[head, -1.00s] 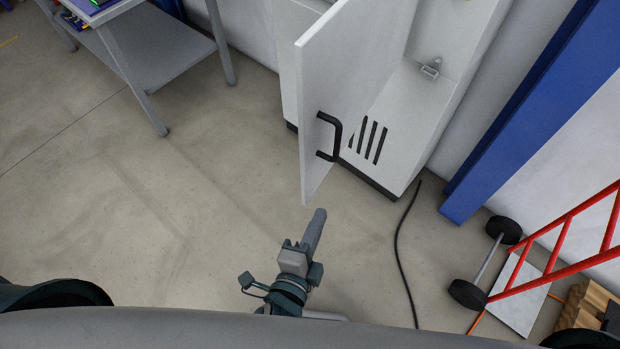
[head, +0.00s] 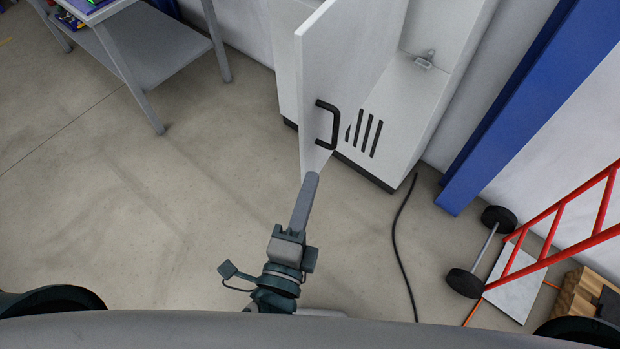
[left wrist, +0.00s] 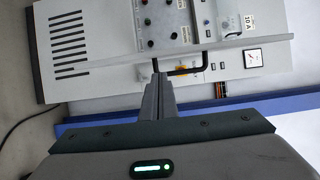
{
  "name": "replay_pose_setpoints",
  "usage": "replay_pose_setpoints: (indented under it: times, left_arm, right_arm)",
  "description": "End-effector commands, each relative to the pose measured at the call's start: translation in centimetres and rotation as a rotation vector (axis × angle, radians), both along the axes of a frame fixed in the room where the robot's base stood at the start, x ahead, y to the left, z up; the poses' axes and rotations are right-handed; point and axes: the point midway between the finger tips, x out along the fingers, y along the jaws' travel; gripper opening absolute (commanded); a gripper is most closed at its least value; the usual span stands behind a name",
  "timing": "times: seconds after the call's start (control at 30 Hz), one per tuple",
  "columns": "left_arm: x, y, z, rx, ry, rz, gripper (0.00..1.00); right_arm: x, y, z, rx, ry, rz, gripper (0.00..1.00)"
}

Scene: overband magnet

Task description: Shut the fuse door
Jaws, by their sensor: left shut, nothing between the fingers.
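The fuse door (head: 330,70) is a pale grey panel standing open from the grey cabinet (head: 400,130) in the head view. Its black bar handle (head: 330,124) is on the face toward the right. My left gripper (head: 312,178) is shut and empty, with its tips at the door's lower edge in the picture; I cannot tell whether they touch. In the left wrist view the gripper (left wrist: 157,80) points at the door, seen nearly edge-on (left wrist: 220,50), with the handle (left wrist: 185,71) just beyond the tips. My right gripper is not in view.
A grey table (head: 165,45) stands at the upper left. A blue post (head: 510,110) is right of the cabinet, and a black cable (head: 397,240) lies on the floor. The left floor is clear.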

Motion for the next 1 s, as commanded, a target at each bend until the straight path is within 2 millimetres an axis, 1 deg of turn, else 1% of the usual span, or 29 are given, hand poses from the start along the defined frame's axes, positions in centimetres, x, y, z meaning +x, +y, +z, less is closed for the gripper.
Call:
replay_pose_setpoints:
  times: [0.03,0.13,0.4,0.6,0.8,1.0]
  left_arm:
    - [0.5,-0.1,0.3,0.001,-0.002,0.000,0.00]
    - [1.6,-0.3,0.4,0.000,-0.002,0.000,0.00]
    - [5.4,-1.1,0.4,0.000,-0.001,0.000,0.00]
    - [7.7,-1.6,0.2,0.000,0.000,-0.001,0.00]
    - [8.7,-1.8,0.1,-0.001,0.001,-0.001,0.00]
    - [8.7,-1.8,0.0,-0.001,0.001,-0.001,0.00]
  right_arm:
    - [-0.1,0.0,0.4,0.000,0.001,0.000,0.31]
    - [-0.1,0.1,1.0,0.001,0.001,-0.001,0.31]
    - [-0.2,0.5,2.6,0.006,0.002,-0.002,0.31]
    - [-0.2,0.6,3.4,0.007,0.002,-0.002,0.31]
    - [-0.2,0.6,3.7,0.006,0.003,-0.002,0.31]
    - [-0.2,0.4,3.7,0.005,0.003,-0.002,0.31]
